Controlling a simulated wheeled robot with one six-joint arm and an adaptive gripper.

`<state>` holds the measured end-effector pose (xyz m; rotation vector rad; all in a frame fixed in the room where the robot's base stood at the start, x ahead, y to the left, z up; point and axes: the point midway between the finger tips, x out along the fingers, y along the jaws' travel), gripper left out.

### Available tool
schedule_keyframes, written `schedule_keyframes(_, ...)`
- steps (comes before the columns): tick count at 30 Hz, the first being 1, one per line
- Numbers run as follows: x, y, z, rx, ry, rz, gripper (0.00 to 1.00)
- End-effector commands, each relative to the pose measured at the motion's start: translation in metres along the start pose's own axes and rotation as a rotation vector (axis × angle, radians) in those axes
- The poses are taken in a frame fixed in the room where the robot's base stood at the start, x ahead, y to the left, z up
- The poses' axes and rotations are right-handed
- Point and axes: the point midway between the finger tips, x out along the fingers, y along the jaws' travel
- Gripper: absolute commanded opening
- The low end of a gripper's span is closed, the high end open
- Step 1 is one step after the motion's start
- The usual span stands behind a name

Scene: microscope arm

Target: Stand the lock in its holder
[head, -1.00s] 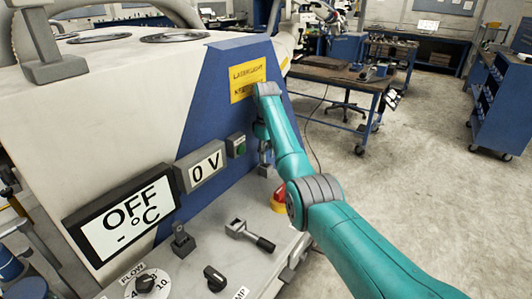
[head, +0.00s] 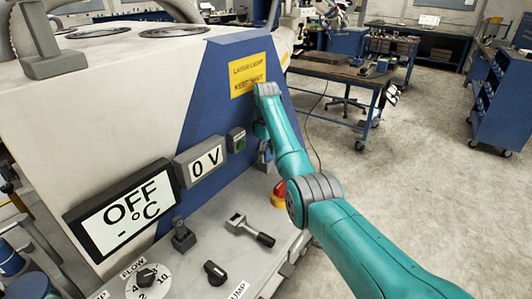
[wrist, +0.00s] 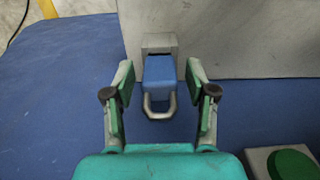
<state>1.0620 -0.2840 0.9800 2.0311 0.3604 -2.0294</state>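The blue lock (wrist: 159,75) shows in the wrist view, its metal shackle pointing toward my gripper. My gripper (wrist: 159,73) is open, with one finger on each side of the lock and a visible gap on both sides.
A green button (wrist: 292,165) is at the lower right of the wrist view. In the head view, a red button (head: 279,193), a grey lever (head: 250,230) and a flow dial (head: 146,278) are on the machine's ledge. Open floor lies to the right.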

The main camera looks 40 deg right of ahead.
Motion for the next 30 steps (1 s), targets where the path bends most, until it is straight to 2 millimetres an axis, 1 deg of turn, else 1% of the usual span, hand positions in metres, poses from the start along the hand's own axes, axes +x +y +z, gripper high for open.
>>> schedule_keyframes(8, 0.000, 0.000, 0.000, 0.000, -0.001, -0.001, 0.62)
schedule_keyframes(11, -0.005, 0.000, 0.000, 0.000, 0.000, 0.000, 0.62)
schedule_keyframes(14, -0.017, 0.000, 0.000, 0.000, 0.001, 0.001, 0.62)
schedule_keyframes(21, -0.054, 0.000, 0.000, 0.000, 0.001, 0.001, 0.62)
schedule_keyframes(24, -0.066, 0.000, 0.000, 0.000, 0.001, 0.001, 0.62)
schedule_keyframes(30, -0.074, 0.000, 0.000, 0.000, -0.001, -0.001, 0.62)
